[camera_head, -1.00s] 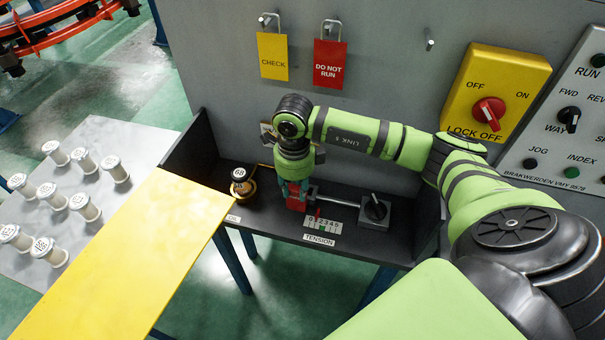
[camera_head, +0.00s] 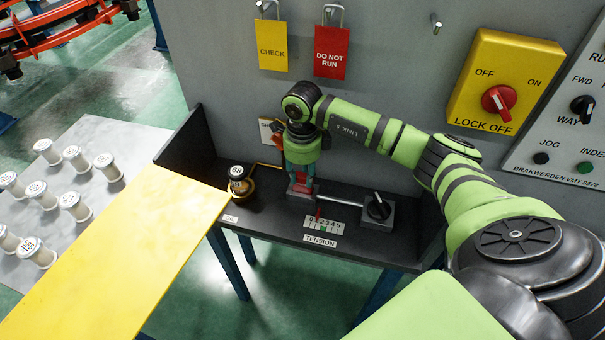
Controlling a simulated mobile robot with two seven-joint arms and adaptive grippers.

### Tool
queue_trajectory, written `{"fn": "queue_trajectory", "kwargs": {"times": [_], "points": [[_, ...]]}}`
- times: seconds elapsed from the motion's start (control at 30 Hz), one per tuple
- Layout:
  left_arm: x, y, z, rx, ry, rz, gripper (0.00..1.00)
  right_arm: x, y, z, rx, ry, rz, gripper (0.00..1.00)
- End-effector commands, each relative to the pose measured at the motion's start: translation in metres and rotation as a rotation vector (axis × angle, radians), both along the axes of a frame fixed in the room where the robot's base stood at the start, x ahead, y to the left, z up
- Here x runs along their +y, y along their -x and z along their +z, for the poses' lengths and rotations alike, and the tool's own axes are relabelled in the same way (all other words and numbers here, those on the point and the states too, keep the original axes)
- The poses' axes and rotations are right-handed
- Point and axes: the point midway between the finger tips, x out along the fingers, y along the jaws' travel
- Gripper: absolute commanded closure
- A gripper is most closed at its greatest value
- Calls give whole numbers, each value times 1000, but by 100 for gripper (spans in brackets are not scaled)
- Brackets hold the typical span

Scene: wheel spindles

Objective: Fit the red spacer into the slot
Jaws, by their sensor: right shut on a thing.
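My right gripper (camera_head: 301,188) points down over the dark shelf, left of the tension scale. Its teal fingers are shut on the red spacer (camera_head: 301,180), of which only a small part shows between them. The fingertips are low, by a small grey block at the left end of the metal rod (camera_head: 343,201). The slot cannot be made out; the gripper and spacer cover that spot. I cannot tell whether the spacer touches anything below it. My left gripper is not in view.
The tension scale (camera_head: 323,224) and black knob (camera_head: 378,207) lie to the right. The shelf has a raised left wall (camera_head: 186,142). A yellow board (camera_head: 125,255) and a plate with several white spools (camera_head: 75,155) are further left.

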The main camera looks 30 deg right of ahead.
Motion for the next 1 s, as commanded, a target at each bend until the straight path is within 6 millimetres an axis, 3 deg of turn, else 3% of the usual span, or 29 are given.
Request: {"fn": "queue_trajectory", "kwargs": {"times": [0.07,0.1,0.13,0.17,0.47,0.63,1.0], "points": [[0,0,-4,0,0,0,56,0,0,-4,-1,-1,0,100],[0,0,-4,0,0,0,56,0,0,-3,0,0,0,61],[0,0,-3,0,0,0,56,0,0,-3,0,0,0,49],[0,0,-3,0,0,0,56,0,0,-3,0,0,0,45],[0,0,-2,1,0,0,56,0,0,-3,1,1,0,45],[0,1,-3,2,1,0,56,0,-1,8,-3,0,0,45],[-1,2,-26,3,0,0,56,0,-1,84,-6,0,0,45]]}}
